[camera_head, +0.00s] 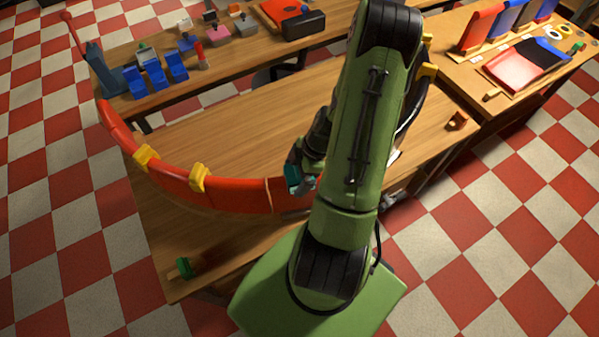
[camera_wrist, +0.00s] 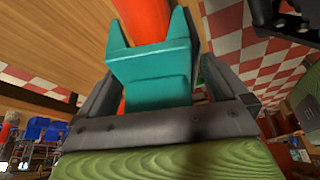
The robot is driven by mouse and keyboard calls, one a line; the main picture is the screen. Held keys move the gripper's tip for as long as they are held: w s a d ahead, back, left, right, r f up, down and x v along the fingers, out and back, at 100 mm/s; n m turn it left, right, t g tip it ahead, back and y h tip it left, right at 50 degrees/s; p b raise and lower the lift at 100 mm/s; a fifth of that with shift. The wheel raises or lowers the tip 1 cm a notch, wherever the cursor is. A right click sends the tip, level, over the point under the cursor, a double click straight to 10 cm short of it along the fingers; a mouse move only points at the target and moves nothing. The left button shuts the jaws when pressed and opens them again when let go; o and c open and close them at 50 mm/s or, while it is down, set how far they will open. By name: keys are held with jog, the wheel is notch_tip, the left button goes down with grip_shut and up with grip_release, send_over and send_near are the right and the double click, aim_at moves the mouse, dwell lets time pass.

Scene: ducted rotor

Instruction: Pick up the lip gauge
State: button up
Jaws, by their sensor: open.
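A teal forked block, which looks like the lip gauge (camera_wrist: 150,72), fills the middle of the wrist view. Its two prongs point away from me, with the red-orange duct ring (camera_wrist: 143,18) showing between and beyond them. My gripper (camera_wrist: 158,80) is open, with one dark finger on each side of the teal block; I cannot tell if either finger touches it. In the head view a bit of the teal block (camera_head: 292,176) shows at the near right part of the duct ring (camera_head: 228,194), beside my gripper (camera_head: 302,160). My arm hides much of this area.
The ring stands on a wooden table (camera_head: 225,125) and carries yellow clips (camera_head: 198,178). A green-ended piece (camera_head: 184,267) lies at the table's near left. Blue blocks (camera_head: 155,75) stand at the back left. A right-hand table holds a red tray (camera_head: 510,70).

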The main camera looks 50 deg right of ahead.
jog(key=shift+s, duration=0.1)
jog(key=shift+c, duration=0.6)
jog(key=c, duration=1)
notch_tip(320, 180, up, 10)
jog(key=shift+r+p, duration=0.1)
jog(key=shift+p, duration=0.25)
jog(key=shift+c, duration=0.2)
notch_tip(320, 180, up, 5)
jog(key=p, duration=0.3)
